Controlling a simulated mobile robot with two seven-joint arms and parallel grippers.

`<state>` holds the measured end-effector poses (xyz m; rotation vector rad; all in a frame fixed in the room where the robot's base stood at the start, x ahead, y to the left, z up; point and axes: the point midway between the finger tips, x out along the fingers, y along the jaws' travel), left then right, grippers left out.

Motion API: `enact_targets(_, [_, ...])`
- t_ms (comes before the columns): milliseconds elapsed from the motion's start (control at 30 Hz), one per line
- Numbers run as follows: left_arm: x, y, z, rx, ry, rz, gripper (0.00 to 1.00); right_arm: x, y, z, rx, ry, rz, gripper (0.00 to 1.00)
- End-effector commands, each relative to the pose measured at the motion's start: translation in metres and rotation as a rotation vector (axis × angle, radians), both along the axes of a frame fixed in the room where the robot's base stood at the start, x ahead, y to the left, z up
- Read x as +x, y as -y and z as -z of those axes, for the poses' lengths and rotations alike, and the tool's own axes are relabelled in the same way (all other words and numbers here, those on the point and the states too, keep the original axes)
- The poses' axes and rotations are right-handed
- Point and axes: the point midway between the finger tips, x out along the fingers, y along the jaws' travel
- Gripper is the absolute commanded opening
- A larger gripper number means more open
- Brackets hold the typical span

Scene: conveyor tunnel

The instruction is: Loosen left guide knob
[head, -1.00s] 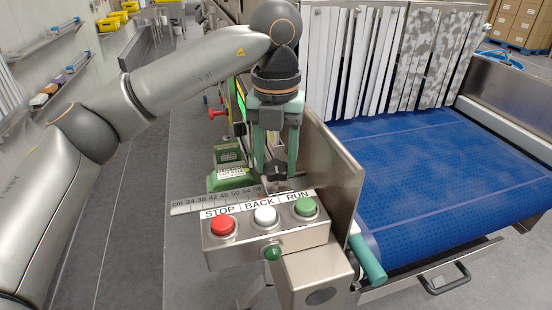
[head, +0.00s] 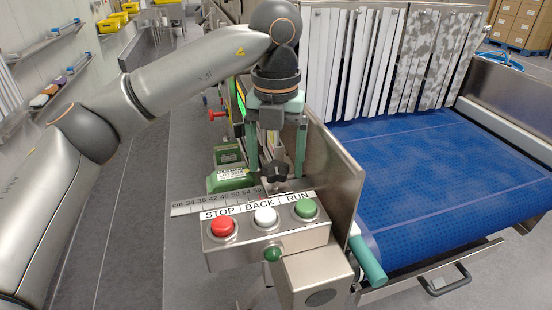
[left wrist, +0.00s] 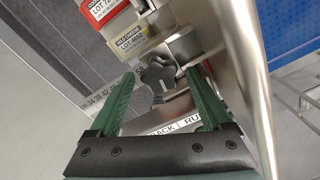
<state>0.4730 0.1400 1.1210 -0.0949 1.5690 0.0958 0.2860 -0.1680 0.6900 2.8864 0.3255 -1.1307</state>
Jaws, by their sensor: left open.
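The left guide knob (head: 273,172) is a dark lobed knob on a metal bracket, behind the button box and beside the upright steel guide plate. In the left wrist view the knob (left wrist: 158,76) looks dark grey and sits between the two green fingers. My left gripper (head: 276,174) points down over the knob with its fingers spread, one on each side. In the left wrist view the gripper (left wrist: 160,80) shows gaps between fingers and knob. My right gripper is not in view.
The button box (head: 265,245) with red, white and green buttons stands just in front of the knob. A ruler strip (head: 190,207) runs left of it. The steel guide plate (head: 335,180) rises close on the right, beside the blue belt (head: 430,180). Green labelled blocks (head: 230,178) stand left.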

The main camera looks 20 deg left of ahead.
Motion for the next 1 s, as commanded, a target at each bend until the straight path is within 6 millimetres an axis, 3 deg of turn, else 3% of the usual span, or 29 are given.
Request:
enact_targets(600, [0.0,0.0,-0.113,0.0,0.004,-0.002,0.82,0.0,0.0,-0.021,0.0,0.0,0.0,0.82])
enact_targets(1000, [0.0,0.0,-0.123,-0.001,0.001,0.0,0.82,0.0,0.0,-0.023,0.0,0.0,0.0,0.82])
